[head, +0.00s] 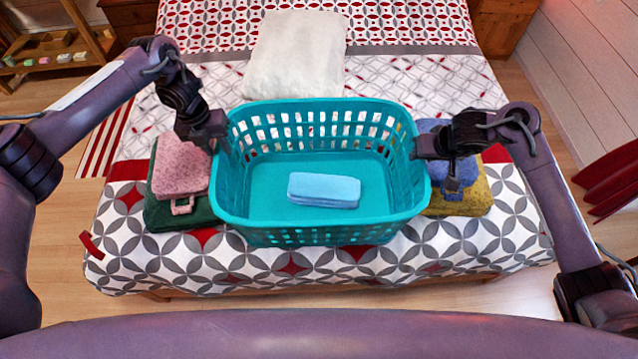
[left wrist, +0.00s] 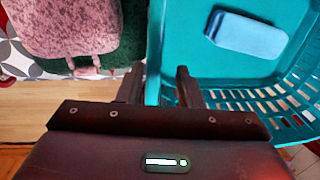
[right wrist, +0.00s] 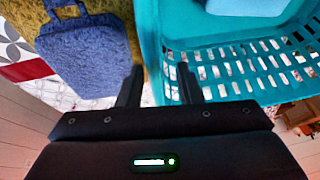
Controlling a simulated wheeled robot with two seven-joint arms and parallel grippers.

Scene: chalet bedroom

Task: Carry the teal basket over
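The teal basket (head: 310,236) stands upright at the foot of the bed, with a folded light blue cloth (head: 324,190) lying on its floor. My left gripper (head: 218,140) is at the basket's left rim; in the left wrist view its fingers (left wrist: 157,85) are apart, one on each side of the basket wall (left wrist: 153,60). My right gripper (head: 422,147) is at the right rim; in the right wrist view its fingers (right wrist: 158,84) also straddle the wall (right wrist: 150,40). Gaps show between fingers and wall on both sides.
A pink bag (head: 181,165) on a dark green one (head: 165,216) is close on the basket's left. A blue bag (head: 455,172) on a mustard one (head: 470,196) is close on its right. A white pillow (head: 297,55) lies behind. The patterned bedspread (head: 300,270) is bare in front.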

